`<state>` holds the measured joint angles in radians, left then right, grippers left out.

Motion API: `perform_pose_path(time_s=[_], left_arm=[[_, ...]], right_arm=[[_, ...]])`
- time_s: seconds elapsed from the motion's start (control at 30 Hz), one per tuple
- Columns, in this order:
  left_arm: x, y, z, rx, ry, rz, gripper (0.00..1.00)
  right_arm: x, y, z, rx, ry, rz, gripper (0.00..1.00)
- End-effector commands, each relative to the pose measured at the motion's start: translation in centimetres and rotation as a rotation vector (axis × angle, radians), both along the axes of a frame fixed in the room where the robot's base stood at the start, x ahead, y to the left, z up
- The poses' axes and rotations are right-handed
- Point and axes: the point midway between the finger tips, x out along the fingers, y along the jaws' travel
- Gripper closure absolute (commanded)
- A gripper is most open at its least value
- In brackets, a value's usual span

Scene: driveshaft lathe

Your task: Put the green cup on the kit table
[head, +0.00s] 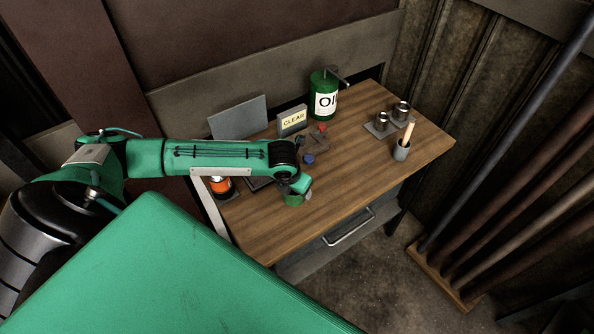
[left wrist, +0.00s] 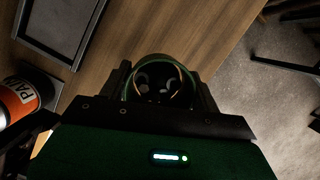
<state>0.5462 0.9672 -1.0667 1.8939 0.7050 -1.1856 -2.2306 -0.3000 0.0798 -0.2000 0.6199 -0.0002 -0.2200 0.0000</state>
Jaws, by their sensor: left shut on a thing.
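The green cup (head: 294,199) is held by my left gripper (head: 302,194) near the front edge of the wooden table. In the left wrist view the round mouth of the green cup (left wrist: 161,72) faces the camera, between the two dark fingers of my left gripper (left wrist: 162,92). Some small round shapes show inside the cup, too dark to name. The gap between cup and tabletop cannot be judged. The wooden table (head: 340,180) spreads under and beyond the gripper. Nothing marks it as the kit table. My right gripper is not in view.
An orange paint can (head: 221,186) stands left of the gripper, also in the left wrist view (left wrist: 17,100). A green oil can (head: 323,95), a CLEAR sign (head: 292,121) and metal cups (head: 382,119) stand farther back. A grey cup with a brush (head: 401,152) stands right. The front middle tabletop is clear.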

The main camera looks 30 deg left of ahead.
Motion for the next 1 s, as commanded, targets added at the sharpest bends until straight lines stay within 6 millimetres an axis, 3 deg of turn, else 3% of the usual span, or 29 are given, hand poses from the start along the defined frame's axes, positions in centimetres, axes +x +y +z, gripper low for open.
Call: perform_pose_path(time_s=[0.1,0.53,0.9,0.93,1.0], left_arm=[[-0.1,-0.1,-2.1,-0.001,0.001,0.001,0.63],[0.0,-0.1,-6.9,-0.001,0.001,0.002,0.63],[0.0,0.0,-7.6,0.0,-0.002,0.0,0.63],[0.0,0.0,-7.6,0.0,-0.002,0.001,0.35],[0.0,0.0,-7.6,0.0,-0.002,0.001,0.21]], right_arm=[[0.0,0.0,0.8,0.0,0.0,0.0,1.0],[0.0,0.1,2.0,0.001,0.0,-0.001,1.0],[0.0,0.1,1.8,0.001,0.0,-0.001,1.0],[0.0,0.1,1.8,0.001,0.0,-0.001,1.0],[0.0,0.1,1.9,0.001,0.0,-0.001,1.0]])
